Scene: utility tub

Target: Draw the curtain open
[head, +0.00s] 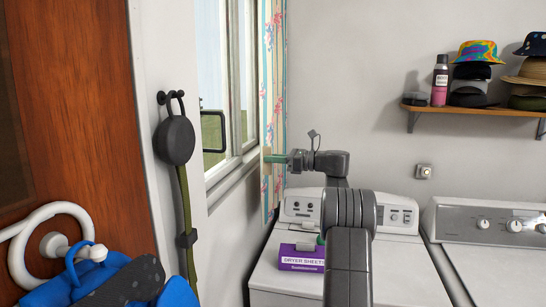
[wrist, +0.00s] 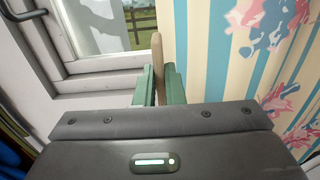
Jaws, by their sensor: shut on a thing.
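The curtain (head: 271,85) hangs bunched at the right side of the window, striped pale blue and cream with pink and blue flowers. In the wrist view the curtain (wrist: 245,60) fills the right side. My gripper (head: 268,159) reaches left to the curtain's left edge. In the wrist view its green fingers (wrist: 157,85) are shut on a tan upright piece (wrist: 157,52) at that edge. I cannot tell how this piece joins the curtain. The window (head: 232,75) shows glass and a fence outside, left of the curtain.
A dryer (head: 390,270) with a purple dryer sheets box (head: 300,257) stands below my arm. A second machine (head: 500,225) is at right. A shelf (head: 475,109) holds hats and a bottle. A dark window handle (head: 222,132) juts out left of the curtain.

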